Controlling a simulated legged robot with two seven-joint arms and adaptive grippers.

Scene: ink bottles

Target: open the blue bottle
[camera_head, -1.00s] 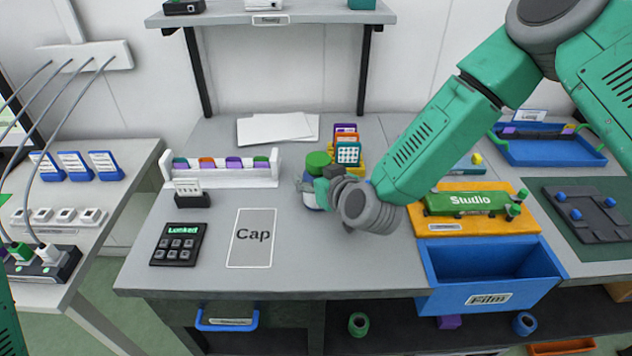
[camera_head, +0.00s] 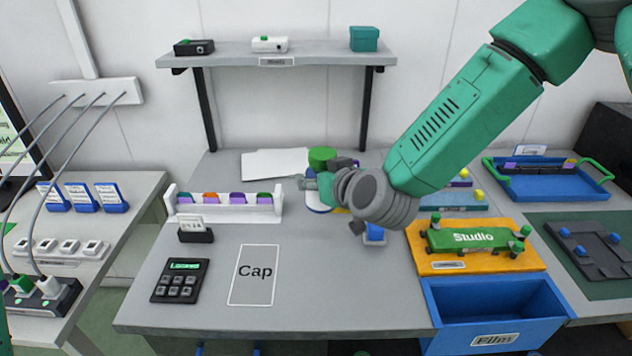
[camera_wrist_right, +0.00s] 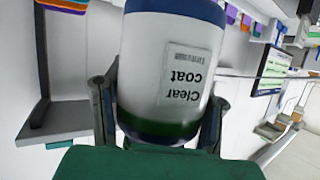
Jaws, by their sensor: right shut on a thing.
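My right gripper (camera_head: 325,187) is shut on a white bottle with blue bands. Its green cap (camera_head: 322,155) shows above the gripper in the head view, and its blue-edged base (camera_head: 318,207) below. In the right wrist view the white bottle (camera_wrist_right: 150,65) stands between my two fingers (camera_wrist_right: 160,115), with an upside-down label reading "Clear coat". The cap is on the bottle. The bottle appears held above the table. The gripper hides much of it in the head view. My left gripper is out of view.
A flat "Cap" rectangle (camera_head: 254,275) lies clear on the table, beside a keypad (camera_head: 180,280). A white rack (camera_head: 225,208) with coloured tabs stands behind. A small blue-and-white thing (camera_head: 374,235) is partly hidden below my right wrist.

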